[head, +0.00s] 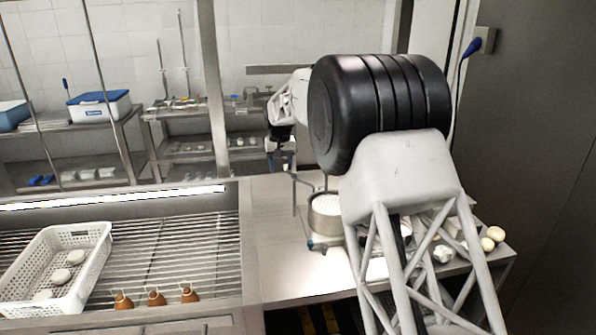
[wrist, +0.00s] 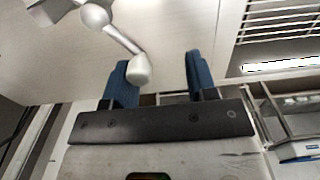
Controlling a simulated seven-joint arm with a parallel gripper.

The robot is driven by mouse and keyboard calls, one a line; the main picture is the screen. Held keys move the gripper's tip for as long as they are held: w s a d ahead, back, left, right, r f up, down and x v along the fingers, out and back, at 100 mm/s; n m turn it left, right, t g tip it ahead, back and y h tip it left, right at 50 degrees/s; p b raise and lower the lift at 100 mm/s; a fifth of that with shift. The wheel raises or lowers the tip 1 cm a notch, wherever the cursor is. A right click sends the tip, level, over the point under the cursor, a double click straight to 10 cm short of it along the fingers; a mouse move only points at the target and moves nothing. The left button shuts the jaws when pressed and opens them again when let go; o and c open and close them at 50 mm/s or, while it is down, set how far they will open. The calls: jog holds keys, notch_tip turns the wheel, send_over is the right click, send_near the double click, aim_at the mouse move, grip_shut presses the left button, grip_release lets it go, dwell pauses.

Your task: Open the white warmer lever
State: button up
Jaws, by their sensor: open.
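In the wrist view a lever shows as a silver rod (wrist: 122,40) with a pale, rounded knob (wrist: 139,69) at its end and a larger ball joint at its other end. My gripper (wrist: 159,68) has two blue fingertips spread apart. The knob appears between them, close to the left fingertip; I cannot tell whether they touch. In the head view my gripper (head: 281,162) points down above the counter, left of a round metal container (head: 325,218). My arm hides part of the container and whatever stands behind it.
A white perforated basket (head: 90,238) with several pale round pieces sits on the slatted rack (head: 180,245) at left, near brown knobs (head: 155,297). Pale round items (head: 490,240) lie on the counter at right. The counter (head: 268,235) left of the container is clear.

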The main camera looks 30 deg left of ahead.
jog(key=shift+s, duration=0.1)
jog(key=shift+c, duration=0.2)
dwell(0.4)
notch_tip(320, 180, up, 7)
dwell(1.1)
dwell(0.5)
